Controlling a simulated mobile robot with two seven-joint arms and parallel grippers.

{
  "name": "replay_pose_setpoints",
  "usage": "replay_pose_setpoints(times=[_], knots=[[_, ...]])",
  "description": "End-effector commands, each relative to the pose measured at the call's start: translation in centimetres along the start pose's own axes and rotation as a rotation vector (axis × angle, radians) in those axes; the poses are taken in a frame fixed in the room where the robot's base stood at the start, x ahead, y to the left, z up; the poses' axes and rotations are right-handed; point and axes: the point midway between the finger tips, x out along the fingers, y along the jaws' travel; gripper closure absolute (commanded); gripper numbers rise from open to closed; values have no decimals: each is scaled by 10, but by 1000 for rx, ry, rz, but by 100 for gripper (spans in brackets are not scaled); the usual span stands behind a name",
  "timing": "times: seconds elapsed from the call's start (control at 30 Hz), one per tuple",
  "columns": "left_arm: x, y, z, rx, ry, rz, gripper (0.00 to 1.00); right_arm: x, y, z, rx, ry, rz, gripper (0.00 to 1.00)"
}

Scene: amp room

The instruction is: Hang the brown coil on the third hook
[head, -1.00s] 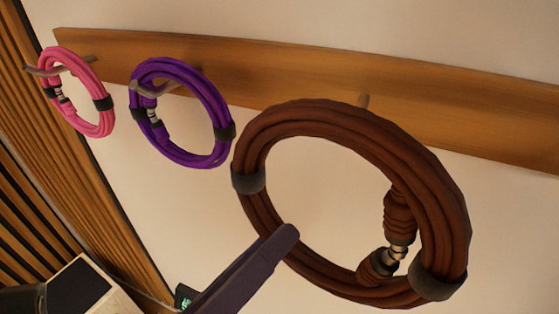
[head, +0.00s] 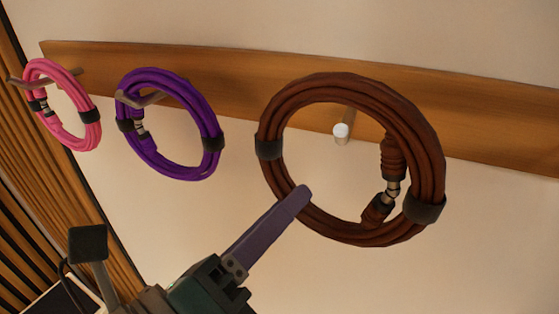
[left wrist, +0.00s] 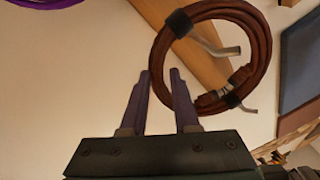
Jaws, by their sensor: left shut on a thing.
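The brown coil (head: 432,160) hangs roughly upright in the head view, a thick ring with dark straps and joined plugs at its lower right. My left gripper (head: 302,194) is shut on its lower left side; the left wrist view shows the coil (left wrist: 262,45) between the fingertips (left wrist: 160,74). The third hook (head: 342,132), a pale-tipped peg, shows through the ring's opening, below its top band. In the left wrist view a hook (left wrist: 214,46) also crosses the opening. How deep the peg reaches through the ring is unclear. My right gripper is out of view.
A wooden rail (head: 490,130) runs along the wall. The pink coil (head: 88,116) and purple coil (head: 205,120) hang on hooks to the left. Another hook (left wrist: 249,109) shows beside the coil in the wrist view. The wall below the rail is clear.

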Motion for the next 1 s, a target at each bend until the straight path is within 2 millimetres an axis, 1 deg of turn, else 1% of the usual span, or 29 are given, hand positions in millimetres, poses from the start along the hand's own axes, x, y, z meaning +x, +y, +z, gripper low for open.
replay_pose_setpoints(times=[0.53, 0.7, 1.0], knots=[[35, 9, 6, 0, -1, -2, 100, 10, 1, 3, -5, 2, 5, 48], [40, 20, 1, 0, -1, -2, 100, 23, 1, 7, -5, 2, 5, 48], [45, 29, -4, -1, -1, -2, 100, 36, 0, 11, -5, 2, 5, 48]])
